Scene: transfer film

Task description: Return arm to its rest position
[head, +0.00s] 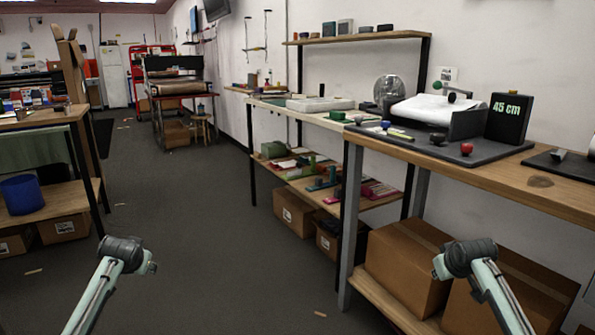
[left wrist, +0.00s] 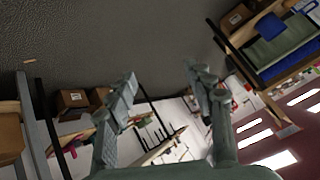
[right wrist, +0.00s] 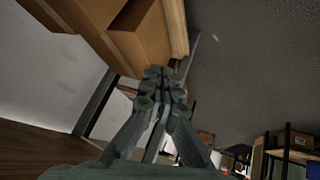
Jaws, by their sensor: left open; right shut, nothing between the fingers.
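My left arm (head: 112,265) comes up at the lower left of the head view, over the floor. My right arm (head: 480,265) comes up at the lower right, in front of the cardboard boxes under the wooden bench. In the left wrist view my left gripper (left wrist: 160,76) is open, its fingers wide apart with nothing between them. In the right wrist view my right gripper (right wrist: 164,84) is shut and empty, its fingertips together. In the head view the fingers of both are largely hidden behind the arm ends.
A wooden bench (head: 470,172) with a black board, knobs and a "45 cm" block (head: 508,118) stands at the right. Large cardboard boxes (head: 405,268) sit on its lower shelf. A shelf with a blue bin (head: 22,194) is at the left. The grey aisle floor (head: 200,215) is mostly clear.

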